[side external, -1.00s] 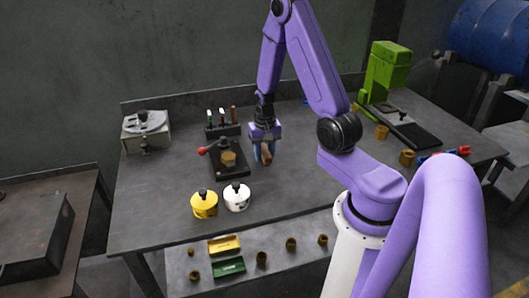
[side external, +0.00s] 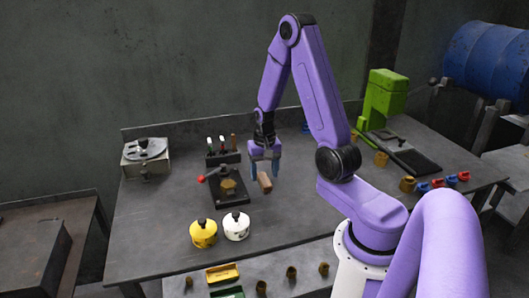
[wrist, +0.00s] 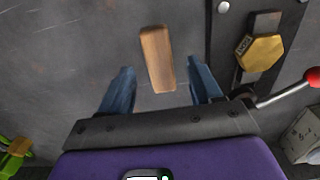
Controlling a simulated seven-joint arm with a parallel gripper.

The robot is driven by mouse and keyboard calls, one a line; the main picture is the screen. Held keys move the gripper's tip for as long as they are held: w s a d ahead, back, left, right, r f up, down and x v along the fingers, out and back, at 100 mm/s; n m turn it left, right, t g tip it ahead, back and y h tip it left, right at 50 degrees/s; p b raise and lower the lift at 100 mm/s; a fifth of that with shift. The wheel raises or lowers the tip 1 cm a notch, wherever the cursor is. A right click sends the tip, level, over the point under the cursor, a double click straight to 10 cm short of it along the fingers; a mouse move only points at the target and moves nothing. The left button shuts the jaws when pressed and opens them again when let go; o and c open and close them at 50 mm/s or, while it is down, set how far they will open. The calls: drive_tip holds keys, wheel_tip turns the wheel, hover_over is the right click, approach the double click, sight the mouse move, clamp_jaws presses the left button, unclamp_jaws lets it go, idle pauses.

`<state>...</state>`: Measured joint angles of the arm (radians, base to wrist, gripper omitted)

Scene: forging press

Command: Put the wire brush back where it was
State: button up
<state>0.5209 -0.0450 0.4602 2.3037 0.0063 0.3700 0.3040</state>
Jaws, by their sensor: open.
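A plain brown wooden block, which looks like the wire brush (side external: 265,182), lies on the dark bench just right of the black plate fixture (side external: 229,199). No bristles show. In the wrist view the wooden block (wrist: 157,58) lies lengthwise, its near end between the fingertips in the picture. My gripper (side external: 264,172) is open and empty, pointing down just above the block. Its two blue fingers stand on either side of the block in the wrist view (wrist: 161,82), apart from it.
The fixture has a yellow hex piece (wrist: 260,52) and a red-knobbed lever (side external: 201,179). A tool rack (side external: 224,159) stands behind it. Yellow (side external: 203,235) and white (side external: 236,227) tins stand in front. A green press (side external: 385,98) is at right.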

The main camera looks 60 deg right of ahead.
sight(264, 179)
wheel_tip(264, 179, up, 8)
drive_tip(key=s+a+r+n, duration=0.2)
drive_tip(key=a+n, duration=0.3)
drive_tip(key=a, duration=0.4)
drive_tip(key=s+a+r+n, duration=0.2)
drive_tip(key=a+n, duration=0.3)
drive_tip(key=a, duration=0.3)
drive_tip(key=s+a+r+n, duration=0.1)
drive_tip(key=s+a+n, duration=0.3)
drive_tip(key=s, duration=0.4)
drive_tip(key=s+a+r+n, duration=0.1)
drive_tip(key=s+a+n, duration=0.2)
drive_tip(key=s+n, duration=0.4)
drive_tip(key=shift+s+a+n, duration=0.3)
drive_tip(key=shift+s+a, duration=0.05)
drive_tip(key=shift+s, duration=0.2)
